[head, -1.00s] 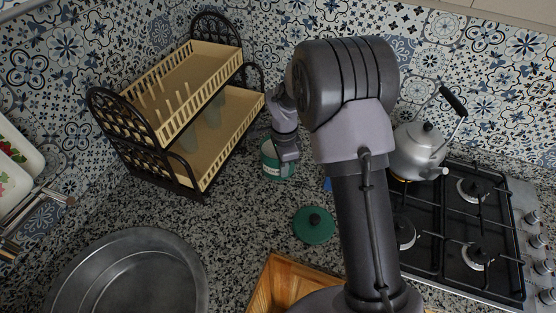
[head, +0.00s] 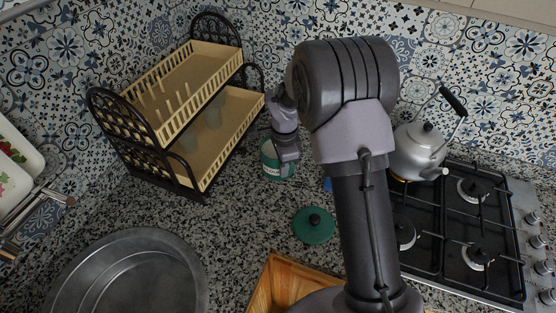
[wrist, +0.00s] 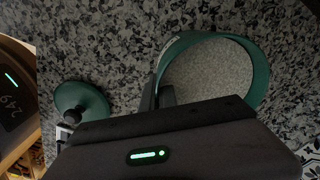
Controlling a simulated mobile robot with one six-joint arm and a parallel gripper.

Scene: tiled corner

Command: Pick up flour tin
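The flour tin (head: 270,163) is a green, round, open-topped tin with a pale label. It stands upright on the speckled counter beside the dish rack in the head view. In the wrist view its green rim (wrist: 262,77) circles a pale speckled inside. My gripper (wrist: 158,93) is at the tin's near left wall, with one finger outside the rim and one inside. The fingers look closed on the wall. In the head view my gripper hides part of the tin's right side. A green lid with a dark knob (head: 314,225) lies flat on the counter, apart from the tin.
A two-tier dish rack (head: 197,140) stands close left of the tin. A kettle (head: 419,151) stands on the gas hob (head: 450,240) at right. A round metal basin (head: 130,275) is at front left. Tiled walls close off the back. Counter between basin and lid is clear.

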